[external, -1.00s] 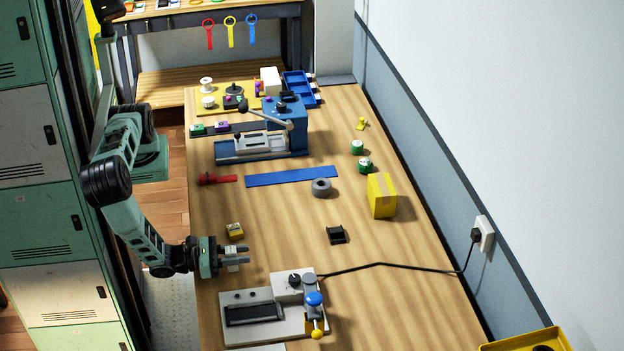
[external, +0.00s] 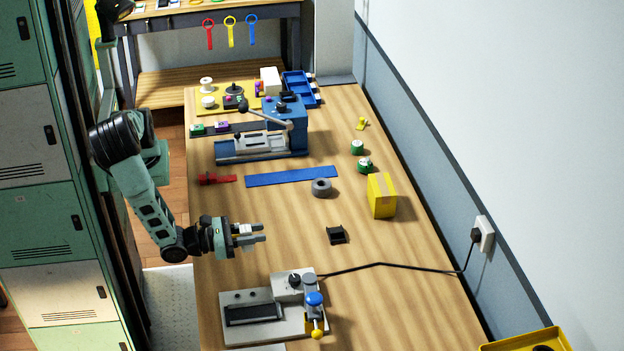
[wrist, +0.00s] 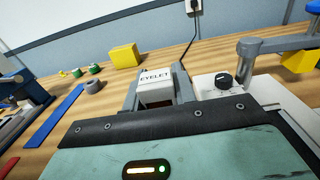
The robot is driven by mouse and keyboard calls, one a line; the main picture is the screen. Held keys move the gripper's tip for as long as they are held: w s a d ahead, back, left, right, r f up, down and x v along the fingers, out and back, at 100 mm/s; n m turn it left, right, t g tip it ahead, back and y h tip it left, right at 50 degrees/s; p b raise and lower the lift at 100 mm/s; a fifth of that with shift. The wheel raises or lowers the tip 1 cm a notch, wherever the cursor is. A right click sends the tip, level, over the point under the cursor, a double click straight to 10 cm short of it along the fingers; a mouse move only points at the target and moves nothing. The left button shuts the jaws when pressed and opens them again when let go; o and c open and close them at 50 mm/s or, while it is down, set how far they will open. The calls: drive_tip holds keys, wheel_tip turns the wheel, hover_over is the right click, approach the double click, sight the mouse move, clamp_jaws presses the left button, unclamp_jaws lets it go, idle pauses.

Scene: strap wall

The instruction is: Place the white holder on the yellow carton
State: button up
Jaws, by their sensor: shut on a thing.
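A white holder with the label EYELET (wrist: 155,92) is between the fingers of my gripper (wrist: 157,80) in the wrist view. My gripper (external: 254,235) is shut on it, over the left part of the bench in the external view; little of the holder shows there. The yellow carton (external: 382,196) stands upright on the bench, to the right of and farther back than my gripper, clearly apart from it. The carton also shows in the wrist view (wrist: 125,56), at upper left. Its top looks bare.
A small black holder (external: 336,235) and a grey tape roll (external: 321,187) lie between my gripper and the carton. Two green rolls (external: 365,166) stand behind the carton. A grey machine with a blue-knobbed lever (external: 314,300) is in front. A blue strap (external: 291,177) lies farther back.

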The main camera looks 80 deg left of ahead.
drive_tip(key=w+a+n+y+b, duration=0.3)
drive_tip(key=w+y+b, duration=0.1)
drive_tip(key=w, duration=1.8)
drive_tip(key=w+a+r+y+b, duration=0.1)
drive_tip(key=w+a+r, duration=0.2)
drive_tip(key=w+a, duration=0.3)
drive_tip(key=w+a+r+n+g+y+b, duration=0.1)
drive_tip(key=w+a+r, duration=0.2)
drive_tip(key=w+a, duration=0.3)
drive_tip(key=w+a+r+b, duration=0.2)
drive_tip(key=w+a+r, duration=0.25)
drive_tip(key=w, duration=0.25)
drive_tip(key=p, duration=0.2)
hover_over(387, 182)
wheel_tip(387, 182, down, 10)
drive_tip(key=shift+f, duration=0.25)
drive_tip(key=shift+f+b, duration=0.2)
drive_tip(key=shift+b, duration=0.15)
drive_tip(key=o, duration=1)
drive_tip(key=shift+o, duration=0.2)
